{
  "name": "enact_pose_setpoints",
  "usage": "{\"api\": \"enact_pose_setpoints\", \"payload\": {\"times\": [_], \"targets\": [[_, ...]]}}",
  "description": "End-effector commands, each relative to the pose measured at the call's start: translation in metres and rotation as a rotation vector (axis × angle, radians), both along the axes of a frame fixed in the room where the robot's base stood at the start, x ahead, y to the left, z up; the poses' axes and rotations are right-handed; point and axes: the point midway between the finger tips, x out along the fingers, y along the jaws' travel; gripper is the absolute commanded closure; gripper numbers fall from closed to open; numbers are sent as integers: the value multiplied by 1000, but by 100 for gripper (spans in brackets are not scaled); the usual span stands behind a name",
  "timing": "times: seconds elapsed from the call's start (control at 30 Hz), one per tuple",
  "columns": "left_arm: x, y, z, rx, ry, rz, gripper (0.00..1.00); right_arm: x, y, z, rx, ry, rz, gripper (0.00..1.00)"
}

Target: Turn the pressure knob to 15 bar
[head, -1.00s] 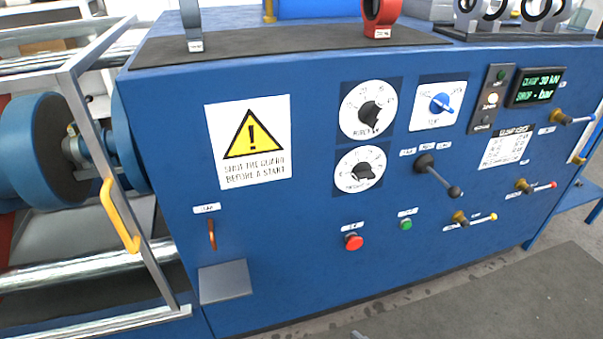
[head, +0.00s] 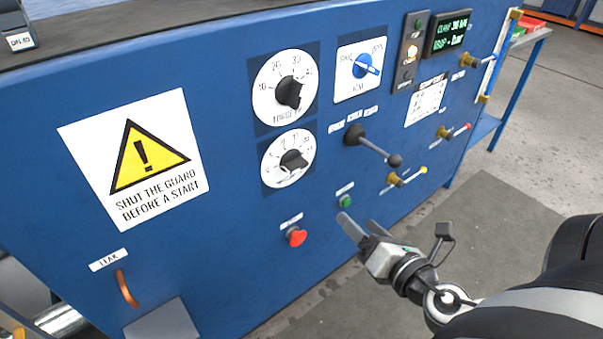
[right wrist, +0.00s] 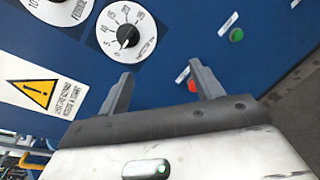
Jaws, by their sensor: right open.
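The pressure knob is the black knob (head: 293,160) on the lower of two white dials (head: 276,174) on the blue panel. It also shows in the right wrist view as a black knob (right wrist: 127,36) on a white numbered dial (right wrist: 109,41). Its exact setting is too small to read surely. My right gripper (head: 358,227) is open and empty, below and to the right of the dial in the head view. In the right wrist view its two fingers (right wrist: 160,76) stand apart, with the dial beyond the left fingertip. My left gripper is not in view.
A similar dial with a black knob (head: 290,92) sits just above. A blue selector (head: 362,65), a black lever (head: 374,147), a red button (head: 296,236) and a green button (head: 346,201) are nearby. A warning sign (head: 140,160) is at left. Grey mat (head: 500,230) lies right.

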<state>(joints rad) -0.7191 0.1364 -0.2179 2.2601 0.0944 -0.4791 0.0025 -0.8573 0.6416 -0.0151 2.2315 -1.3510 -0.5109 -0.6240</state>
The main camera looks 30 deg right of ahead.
Motion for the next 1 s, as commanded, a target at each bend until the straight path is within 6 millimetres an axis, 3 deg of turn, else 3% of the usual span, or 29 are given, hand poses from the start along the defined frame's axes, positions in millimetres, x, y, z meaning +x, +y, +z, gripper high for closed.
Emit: {"api": "enact_pose_setpoints", "payload": {"times": [0.1,0.3,0.57,1.0], "targets": [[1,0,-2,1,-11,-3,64,5,3,17,-361,-71,131,35],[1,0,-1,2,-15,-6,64,8,10,31,-635,-139,223,35],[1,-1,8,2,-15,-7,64,35,12,36,-653,-150,225,35],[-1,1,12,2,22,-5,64,113,19,36,-648,-148,223,35]]}}
